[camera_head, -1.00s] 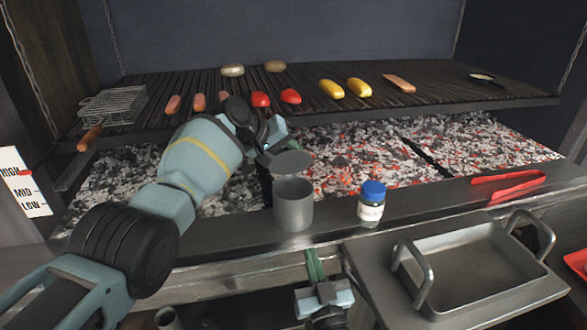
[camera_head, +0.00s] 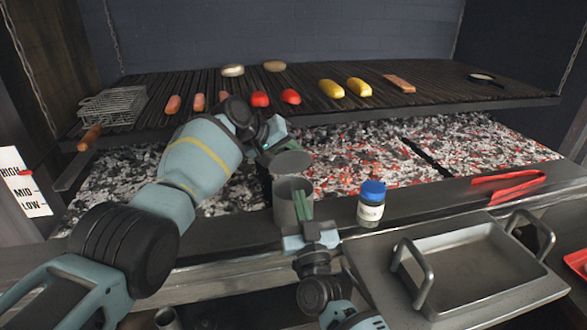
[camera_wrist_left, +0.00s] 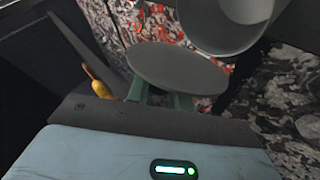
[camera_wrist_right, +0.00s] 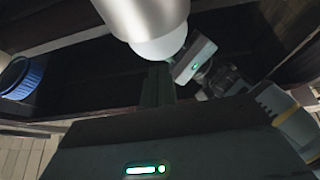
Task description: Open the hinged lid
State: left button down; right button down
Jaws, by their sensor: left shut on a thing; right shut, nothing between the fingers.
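A grey cylindrical pot (camera_head: 284,211) stands on the front ledge of the grill, its mouth visible. Its round grey lid (camera_head: 291,162) is raised behind the mouth; the left wrist view also shows the lid (camera_wrist_left: 178,72) beside the pot (camera_wrist_left: 225,30). The hinge cannot be made out. My left gripper (camera_head: 268,148) is shut on the lid, its fingers partly hidden by it. My right gripper (camera_head: 303,204) is shut and empty in front of the pot. In the right wrist view its fingers (camera_wrist_right: 158,84) are close to the pot (camera_wrist_right: 155,25); contact cannot be told.
A blue-capped jar (camera_head: 371,205) stands right of the pot. Red tongs (camera_head: 508,185) lie on the ledge. A metal tray (camera_head: 470,265) sits front right. Hot coals (camera_head: 370,155) lie behind, under a grate (camera_head: 440,88) with food. A wire basket (camera_head: 112,105) is at left.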

aim_at(291, 157)
pick_arm(q)
jog(key=shift+r, duration=0.1)
pick_arm(e)
jog(key=shift+x, duration=4.4)
jog(key=shift+a+r, duration=0.1)
